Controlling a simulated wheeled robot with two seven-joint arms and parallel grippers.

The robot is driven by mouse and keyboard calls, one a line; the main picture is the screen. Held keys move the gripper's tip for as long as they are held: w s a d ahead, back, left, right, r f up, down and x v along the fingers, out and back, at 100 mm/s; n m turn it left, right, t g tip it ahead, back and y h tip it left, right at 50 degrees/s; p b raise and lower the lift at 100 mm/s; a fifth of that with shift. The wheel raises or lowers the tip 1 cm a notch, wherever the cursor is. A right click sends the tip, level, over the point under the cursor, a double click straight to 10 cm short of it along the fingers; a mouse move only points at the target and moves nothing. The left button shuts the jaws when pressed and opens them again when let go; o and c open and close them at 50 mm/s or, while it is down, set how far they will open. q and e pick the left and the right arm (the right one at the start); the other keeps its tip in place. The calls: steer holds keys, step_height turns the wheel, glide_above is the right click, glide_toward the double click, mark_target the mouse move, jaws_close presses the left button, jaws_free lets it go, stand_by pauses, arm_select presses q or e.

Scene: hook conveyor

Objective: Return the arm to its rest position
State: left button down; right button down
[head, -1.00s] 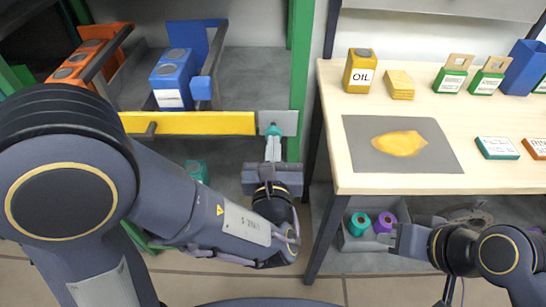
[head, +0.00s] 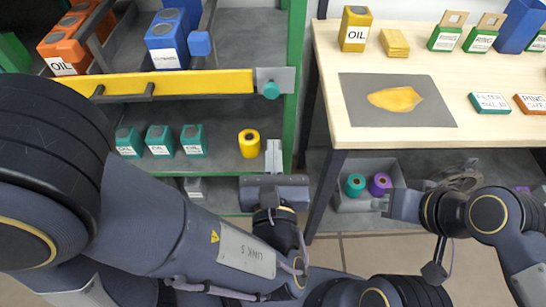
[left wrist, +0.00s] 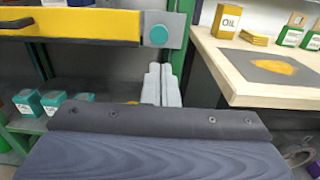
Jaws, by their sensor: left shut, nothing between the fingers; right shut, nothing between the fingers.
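My left gripper (head: 273,156) is shut and empty in front of the shelf rack, just below the grey end plate of the yellow bar. Its closed fingers also show in the left wrist view (left wrist: 160,84), apart from the bar. My left arm (head: 200,225) reaches in from the left across the lower part of the head view. My right gripper (head: 388,204) is at the lower right, beside the table's underside and near the grey bin; it is shut, with nothing seen in it.
The yellow bar (head: 180,83) with a teal knob (head: 271,90) crosses the rack. Teal oil cans (head: 158,141) and a yellow roll (head: 249,143) stand on the shelf below. The wooden table (head: 400,132) is at right. A grey bin (head: 353,206) with a teal and a purple spool is underneath.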

arm_select(q)
steer(key=shift+s, duration=0.65)
steer(key=a+f+n+g+y, duration=0.35)
steer(key=a+n+g, duration=0.25)
steer(key=a+n, duration=0.3)
steer(key=a+f+n+g+y, duration=0.4)
steer(key=a+n, duration=0.3)
steer(key=a, duration=0.5)
steer(key=s+a+f+n+g+h, duration=0.1)
steer(key=s+f+n+g+h, duration=0.1)
steer(key=s+n+g+h, duration=0.9)
steer(key=w+r+n+t+p, duration=0.2)
steer(key=r+n+t+p, duration=0.2)
steer(key=r, duration=0.4)
steer(key=w+r+n+t+p, duration=0.2)
steer(key=r+n+t+p, duration=0.2)
steer(key=r+n+p, duration=0.2)
step_height(320, 180, up, 4)
steer(key=d+p, duration=0.1)
steer(key=p, duration=0.1)
steer(key=shift+f+n+t+p, duration=0.25)
steer(key=shift+n+t+p, duration=0.05)
steer(key=shift+n, duration=0.1)
